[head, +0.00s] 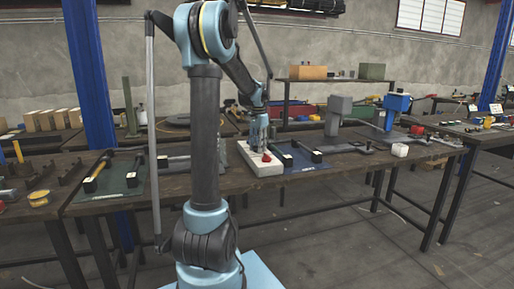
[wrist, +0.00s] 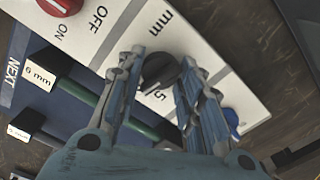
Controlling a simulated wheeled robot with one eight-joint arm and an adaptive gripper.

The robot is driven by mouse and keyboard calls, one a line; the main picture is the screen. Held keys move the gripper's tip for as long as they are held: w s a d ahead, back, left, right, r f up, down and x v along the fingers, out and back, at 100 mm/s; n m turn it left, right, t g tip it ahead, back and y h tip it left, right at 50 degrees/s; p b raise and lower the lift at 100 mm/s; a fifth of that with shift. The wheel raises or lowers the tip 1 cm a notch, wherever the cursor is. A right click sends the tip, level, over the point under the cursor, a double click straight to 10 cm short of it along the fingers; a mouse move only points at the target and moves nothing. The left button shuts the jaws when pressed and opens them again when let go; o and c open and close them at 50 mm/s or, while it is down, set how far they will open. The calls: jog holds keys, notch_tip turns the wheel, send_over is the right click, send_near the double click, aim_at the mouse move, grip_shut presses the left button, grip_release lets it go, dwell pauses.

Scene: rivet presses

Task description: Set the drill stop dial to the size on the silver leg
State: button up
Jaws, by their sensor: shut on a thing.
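My gripper (wrist: 160,66) is shut on the black dial (wrist: 158,74) of a white control panel (wrist: 105,28) in the wrist view. A printed "mm" stands above the dial and a "5" beside it; the dial's exact setting is partly hidden by the fingers. In the head view my gripper (head: 259,138) is down at the white panel (head: 262,169) on the bench. A green bar (wrist: 86,96) and black blocks labelled "6 mm" (wrist: 38,78) and another size lie on a dark blue mat marked "NEXT". I cannot pick out the silver leg surely.
The panel also carries a red ON/OFF knob (wrist: 60,5) and a blue knob (wrist: 231,120). A grey press (head: 338,112) and a blue press (head: 397,104) stand to the right on the bench. A green mat (head: 112,181) with blocks lies at the left.

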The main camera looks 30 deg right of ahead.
jog(key=shift+w+a, duration=0.1)
jog(key=o, duration=1.1)
jog(key=shift+c, duration=0.2)
jog(key=shift+r, duration=0.2)
notch_tip(320, 180, up, 12)
jog(key=shift+f, duration=0.25)
